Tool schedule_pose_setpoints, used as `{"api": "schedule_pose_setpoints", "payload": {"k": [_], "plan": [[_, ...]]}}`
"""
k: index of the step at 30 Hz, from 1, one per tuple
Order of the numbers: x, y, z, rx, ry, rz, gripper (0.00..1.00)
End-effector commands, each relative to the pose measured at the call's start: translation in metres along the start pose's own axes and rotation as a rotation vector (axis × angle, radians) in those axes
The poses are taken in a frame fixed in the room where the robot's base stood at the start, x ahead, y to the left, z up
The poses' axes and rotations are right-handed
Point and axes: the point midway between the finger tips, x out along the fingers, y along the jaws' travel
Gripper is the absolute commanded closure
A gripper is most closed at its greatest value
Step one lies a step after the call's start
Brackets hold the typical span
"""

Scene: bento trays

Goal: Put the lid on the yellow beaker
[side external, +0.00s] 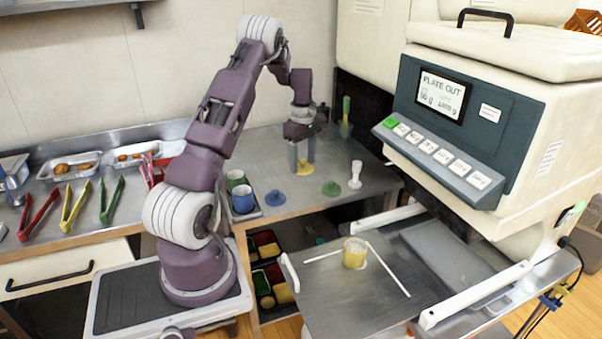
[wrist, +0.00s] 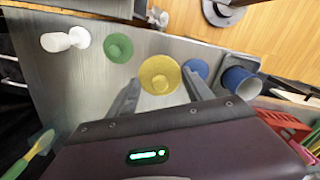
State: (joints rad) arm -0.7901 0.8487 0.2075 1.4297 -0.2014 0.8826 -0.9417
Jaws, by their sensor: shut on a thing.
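The yellow lid (side external: 305,174) is at the steel counter, between the blue and green lids; it also shows in the wrist view (wrist: 160,66). My gripper (side external: 303,167) points down, shut on the yellow lid, with a finger at each side of its middle in the wrist view (wrist: 162,78). I cannot tell whether the lid still touches the counter. The yellow beaker (side external: 354,255) stands upright on the steel platform in front of the machine, lower and to the right of my gripper. No lid shows on it.
A blue lid (side external: 276,197), a green lid (side external: 331,188) and a white upright piece (side external: 355,175) stand near on the counter. Blue (side external: 242,199) and green (side external: 235,179) cups are at the left. White strips (side external: 389,269) lie by the beaker. The machine (side external: 470,120) overhangs at the right.

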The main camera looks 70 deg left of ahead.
Motion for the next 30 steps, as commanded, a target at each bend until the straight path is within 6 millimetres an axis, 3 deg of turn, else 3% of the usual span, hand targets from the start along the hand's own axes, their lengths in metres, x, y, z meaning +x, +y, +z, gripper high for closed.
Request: {"api": "schedule_pose_setpoints", "payload": {"k": [5, 8, 12, 15, 18, 21, 30], "plan": [[0.006, 0.002, 0.061, 0.007, -0.006, -0.002, 0.78], [0.013, -0.003, 0.111, 0.006, -0.007, 0.000, 0.78], [0.024, -0.024, 0.181, 0.003, -0.006, -0.002, 0.78], [0.029, -0.041, 0.217, 0.000, -0.003, -0.001, 0.78], [0.033, -0.053, 0.238, -0.004, -0.001, 0.001, 0.78], [0.035, -0.058, 0.246, -0.007, 0.000, 0.001, 0.78], [0.067, -0.059, 0.246, -0.008, 0.000, -0.001, 0.78]]}}
